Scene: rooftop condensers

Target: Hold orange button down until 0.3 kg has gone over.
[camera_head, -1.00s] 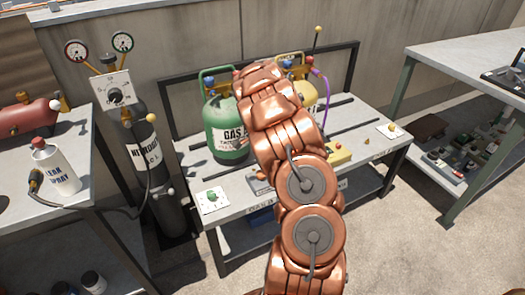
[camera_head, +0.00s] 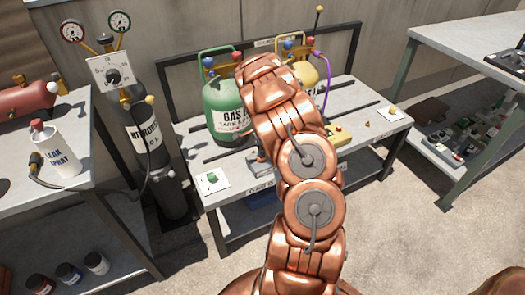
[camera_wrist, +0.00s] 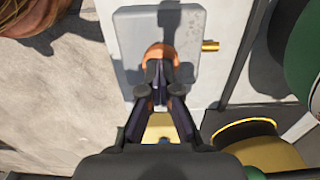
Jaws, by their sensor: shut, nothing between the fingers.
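The orange button (camera_wrist: 160,53) is a rounded cap on a grey plate (camera_wrist: 130,35) in the wrist view. My gripper (camera_wrist: 159,72) is shut and empty, with its fingertips over the near side of the button and partly covering it. Whether the tips touch or press it I cannot tell. In the head view my copper arm hides the gripper and the button. A green gas cylinder (camera_head: 222,105) stands behind on the bench, with a yellow cylinder (camera_head: 303,75) to its right. No weight reading is legible.
The bench (camera_head: 205,145) also holds a green button on a white plate (camera_head: 208,187), a yellow box (camera_head: 341,132) and another white plate (camera_head: 388,108) at right. A brass fitting (camera_wrist: 210,45) sits beside the grey plate. A nitrogen cylinder (camera_head: 150,135) stands left.

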